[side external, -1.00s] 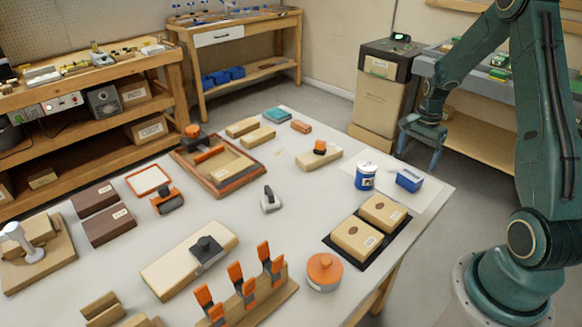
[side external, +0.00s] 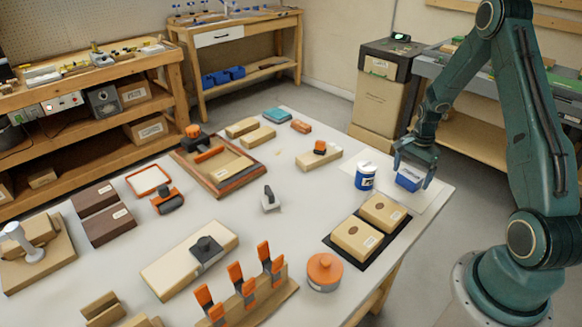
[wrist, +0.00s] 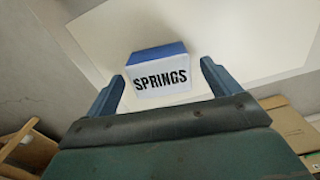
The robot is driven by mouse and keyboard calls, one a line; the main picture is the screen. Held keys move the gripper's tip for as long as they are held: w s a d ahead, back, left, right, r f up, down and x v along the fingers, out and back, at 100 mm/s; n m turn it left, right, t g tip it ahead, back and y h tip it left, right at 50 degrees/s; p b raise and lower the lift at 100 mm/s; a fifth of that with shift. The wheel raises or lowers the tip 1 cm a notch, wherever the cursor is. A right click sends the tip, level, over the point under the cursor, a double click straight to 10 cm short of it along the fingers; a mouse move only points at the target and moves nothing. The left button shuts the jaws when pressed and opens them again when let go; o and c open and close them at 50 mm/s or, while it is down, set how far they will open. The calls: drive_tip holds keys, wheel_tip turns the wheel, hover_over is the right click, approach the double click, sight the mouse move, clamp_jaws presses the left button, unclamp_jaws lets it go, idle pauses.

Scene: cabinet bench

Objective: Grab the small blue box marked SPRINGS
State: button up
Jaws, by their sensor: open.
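The small blue box (side external: 409,177) sits on a white sheet at the right end of the table. In the wrist view the box (wrist: 158,72) shows a white face with the word SPRINGS and a blue top. My gripper (side external: 413,174) is open at the box, with one finger on each side of it. In the wrist view the box lies between and just beyond the two fingers (wrist: 160,84), and small gaps show on both sides. Part of the box is hidden behind a finger in the side view.
A blue and white can (side external: 365,177) stands close to the left of the box. Two tan blocks (side external: 357,243) lie on a black mat in front. The table's right edge is near. The white sheet (side external: 432,200) is bare around the box.

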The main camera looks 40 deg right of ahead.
sight(411, 174)
drive_tip(key=shift+f, duration=0.6)
drive_tip(key=c, duration=1.1)
drive_tip(key=shift+r, duration=0.15)
wheel_tip(411, 174, up, 20)
drive_tip(key=shift+f, duration=0.15)
idle(0.5)
